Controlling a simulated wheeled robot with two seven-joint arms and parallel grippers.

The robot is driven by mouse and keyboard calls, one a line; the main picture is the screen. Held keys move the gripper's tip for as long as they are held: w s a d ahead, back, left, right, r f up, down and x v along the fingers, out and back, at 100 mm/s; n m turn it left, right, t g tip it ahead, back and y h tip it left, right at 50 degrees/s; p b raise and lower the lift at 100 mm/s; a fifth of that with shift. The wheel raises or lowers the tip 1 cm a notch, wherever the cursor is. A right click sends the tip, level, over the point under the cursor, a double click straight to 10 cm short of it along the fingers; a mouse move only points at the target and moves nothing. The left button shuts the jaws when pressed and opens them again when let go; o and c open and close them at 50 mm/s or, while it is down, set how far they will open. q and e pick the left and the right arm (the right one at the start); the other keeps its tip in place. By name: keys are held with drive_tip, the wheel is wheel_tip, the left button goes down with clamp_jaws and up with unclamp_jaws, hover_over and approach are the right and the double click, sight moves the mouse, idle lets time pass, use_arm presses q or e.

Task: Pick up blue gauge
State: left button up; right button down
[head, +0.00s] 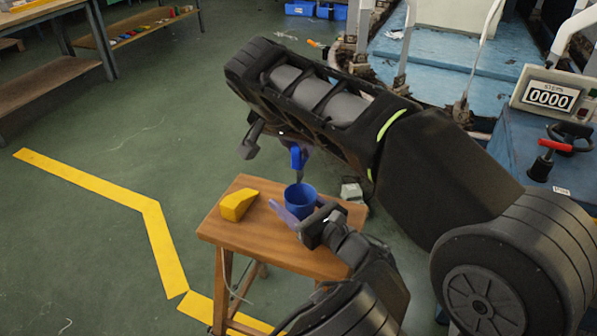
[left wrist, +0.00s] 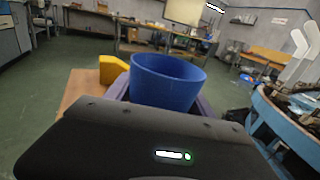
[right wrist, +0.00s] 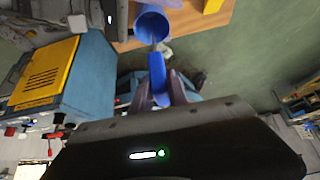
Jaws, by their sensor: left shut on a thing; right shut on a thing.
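The blue gauge (head: 297,157) has a blue handle and a thin dark rod pointing down. My right gripper (head: 304,151) is shut on its handle, above the stool. The gauge also shows between the fingers in the right wrist view (right wrist: 157,78). The rod's lower end is at the mouth of a blue cup (head: 301,203); whether it is inside or just above, I cannot tell. My left gripper (head: 292,214) is shut on the cup, its purple fingers around the sides. The cup is upright and large in the left wrist view (left wrist: 167,84).
A yellow block (head: 238,204) lies on the small wooden stool (head: 225,228), left of the cup. A small grey-white object (head: 352,191) is at the stool's back right. A blue bench with a counter box (head: 550,95) stands at the right.

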wheel_tip(320, 180, up, 5)
drive_tip(key=shift+f, duration=0.1)
idle(0.6)
use_arm(q)
drive_tip(key=o, duration=1.4)
drive_tip(key=shift+o, duration=0.2)
drive_tip(key=v, duration=0.7)
drive_tip(key=shift+s+d, duration=0.2)
drive_tip(key=shift+s, duration=0.05)
